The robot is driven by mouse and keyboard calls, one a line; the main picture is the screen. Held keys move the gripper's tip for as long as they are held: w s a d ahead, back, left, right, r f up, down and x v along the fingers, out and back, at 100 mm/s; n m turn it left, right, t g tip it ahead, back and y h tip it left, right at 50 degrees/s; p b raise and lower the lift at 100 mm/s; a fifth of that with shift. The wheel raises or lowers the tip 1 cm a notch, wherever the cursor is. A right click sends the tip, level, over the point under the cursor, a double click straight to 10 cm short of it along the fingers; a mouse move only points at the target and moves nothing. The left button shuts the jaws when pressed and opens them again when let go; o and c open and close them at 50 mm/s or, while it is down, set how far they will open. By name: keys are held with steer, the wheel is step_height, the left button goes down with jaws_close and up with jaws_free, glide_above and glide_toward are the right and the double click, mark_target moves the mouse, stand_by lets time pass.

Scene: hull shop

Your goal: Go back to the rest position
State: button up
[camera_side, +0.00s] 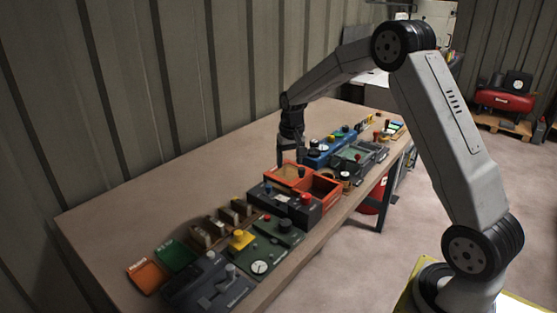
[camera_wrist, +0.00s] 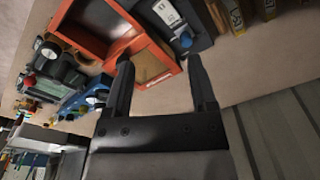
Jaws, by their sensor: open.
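My gripper (camera_side: 289,157) is above the workbench (camera_side: 130,203), over the back part of an orange box with compartments (camera_side: 322,190). In the wrist view, my gripper (camera_wrist: 160,78) has its two fingers apart with nothing between them. The orange box (camera_wrist: 82,43) lies beyond the fingertips in that view. One compartment shows a tan floor; the other looks empty. Whether the fingertips touch the box cannot be told.
Green and orange trays (camera_side: 148,276) lie at the near end. The bench's left rear side is clear.

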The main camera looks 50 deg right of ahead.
steer(key=s+a+f+n+t, duration=0.1)
steer(key=s+a+n, duration=0.5)
steer(key=s+a, duration=1.1)
steer(key=s, duration=0.3)
steer(key=shift+s+a+t, duration=0.15)
steer(key=shift+a+t, duration=0.2)
steer(key=shift+t, duration=0.05)
